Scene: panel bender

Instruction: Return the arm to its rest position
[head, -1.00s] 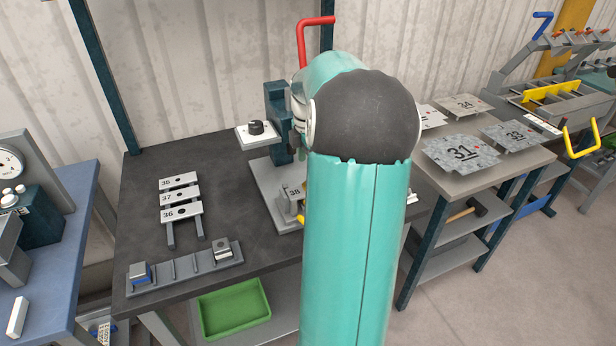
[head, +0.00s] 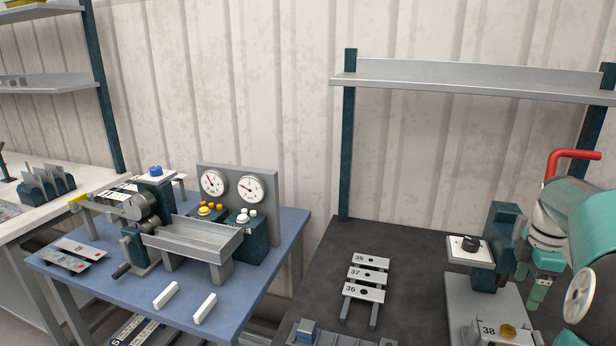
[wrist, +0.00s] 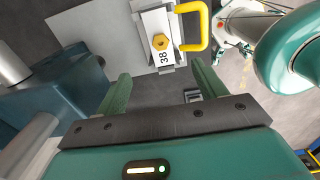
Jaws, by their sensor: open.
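My arm is at the right edge of the head view, bent beside the dark bench (head: 400,260). My gripper (head: 540,290) hangs at its end, beside the dark teal bender (head: 497,240) and above its light base plate. In the wrist view my gripper (wrist: 161,70) has its two green fingers spread apart with nothing between them. The plate marked 38 (head: 488,331), with a brass-coloured knob, sits on the base plate. It also shows in the wrist view (wrist: 152,25), beyond the fingertips and apart from them.
A rack with plates 35, 37 and 36 (head: 366,278) stands on the dark bench. A white box with a black knob (head: 468,249) juts from the bender. A yellow handle (wrist: 196,28) is close by plate 38. A blue table (head: 230,300) with gauges stands left. A shelf (head: 470,85) hangs above.

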